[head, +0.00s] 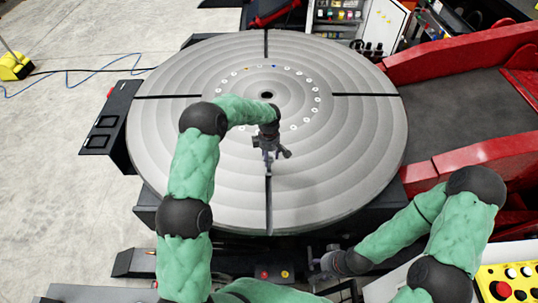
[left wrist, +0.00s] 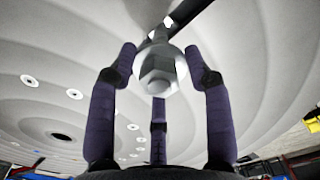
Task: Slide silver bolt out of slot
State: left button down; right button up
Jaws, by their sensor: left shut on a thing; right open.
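The silver bolt (left wrist: 160,70) shows in the left wrist view with its hexagonal head and round flange facing the camera. Its shank points away toward the dark slot (left wrist: 192,14) in the grey round table. Whether the bolt's far end is inside the slot I cannot tell. My left gripper (head: 268,163) is over the table's near slot (head: 268,215) in the head view, its dark fingers closed around the bolt head. The bolt itself cannot be made out in the head view. My right gripper (head: 322,267) is open and empty, below the table's near edge.
The round table (head: 345,150) has several slots and a ring of small holes around a centre hole. A red frame (head: 465,60) stands at the right. A yellow control panel (head: 510,283) is at the lower right. The table top around my left gripper is clear.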

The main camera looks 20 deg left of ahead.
pick_arm(q)
jog(key=shift+w+b, duration=0.1)
jog(key=shift+b, duration=0.3)
dwell(0.3)
dwell(0.4)
jog(key=shift+s+d, duration=0.2)
jog(key=shift+s, duration=0.45)
jog(key=shift+s+d, duration=0.15)
jog(key=shift+s, duration=0.5)
jog(key=shift+s+d+b, duration=0.25)
jog(key=shift+s+b, duration=0.05)
jog(key=shift+s, duration=0.55)
jog(key=shift+s+d+b, duration=0.25)
jog(key=shift+s+b, duration=0.05)
jog(key=shift+s, duration=0.55)
jog(key=shift+s+d+b, duration=0.25)
jog(key=shift+s+b, duration=0.05)
jog(key=shift+s, duration=0.55)
jog(key=shift+s, duration=0.15)
jog(key=s+d+b, duration=0.2)
jog(key=s+b, duration=0.1)
jog(key=s, duration=0.4)
jog(key=shift+s, duration=0.25)
jog(key=shift+s+d+b, duration=0.15)
jog(key=shift+b, duration=0.2)
